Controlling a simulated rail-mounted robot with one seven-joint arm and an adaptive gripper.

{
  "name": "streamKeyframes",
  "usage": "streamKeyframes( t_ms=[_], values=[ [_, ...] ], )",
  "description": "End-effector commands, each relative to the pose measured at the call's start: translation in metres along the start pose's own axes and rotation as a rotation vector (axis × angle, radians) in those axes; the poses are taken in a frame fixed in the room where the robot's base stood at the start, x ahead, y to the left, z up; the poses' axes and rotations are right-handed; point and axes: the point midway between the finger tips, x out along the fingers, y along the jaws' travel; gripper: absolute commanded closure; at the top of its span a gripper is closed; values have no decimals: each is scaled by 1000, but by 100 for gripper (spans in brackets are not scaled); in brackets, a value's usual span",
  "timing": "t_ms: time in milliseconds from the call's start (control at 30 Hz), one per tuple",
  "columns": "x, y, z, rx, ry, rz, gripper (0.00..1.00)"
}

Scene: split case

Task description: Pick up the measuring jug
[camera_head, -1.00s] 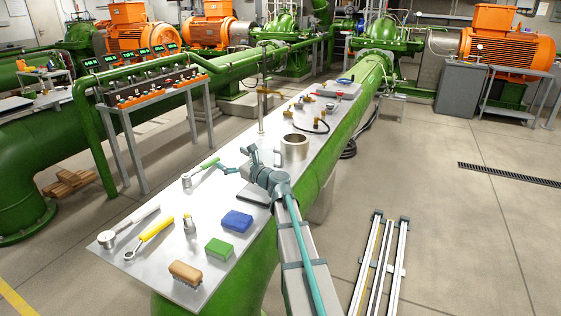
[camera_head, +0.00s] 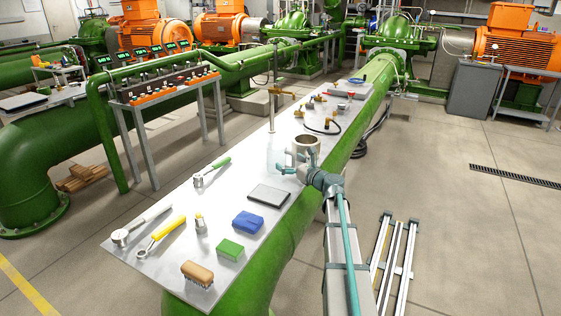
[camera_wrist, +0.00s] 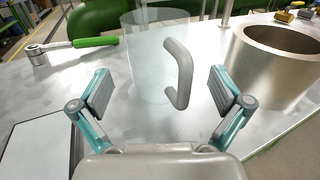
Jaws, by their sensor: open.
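The measuring jug is clear, with a grey handle; in the wrist view the jug (camera_wrist: 145,62) stands upright ahead of my gripper (camera_wrist: 160,90). Its handle faces me and lies between the lines of the two fingers, a little right of centre. In the head view the jug (camera_head: 274,152) is only a faint clear shape left of a metal pot. My gripper (camera_head: 297,166) is open and empty, low over the bench on the near right side of the jug. The fingers look apart from the handle.
The metal pot (camera_wrist: 280,62) stands close to the right finger. A green-handled ratchet (camera_wrist: 75,44) lies to the left. A flat dark-edged plate (camera_head: 269,195) lies on the bench (camera_head: 195,215) nearer me. Brush, sponges and wrenches lie at the near end.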

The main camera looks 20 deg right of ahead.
Motion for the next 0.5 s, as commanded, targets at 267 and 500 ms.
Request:
streamKeyframes(
  t_ms=[267, 500],
  values=[
    [30, 4, 0, -1, 0, 2, 0],
    [52, 4, -2, -1, 0, 0, 0]
  ],
)
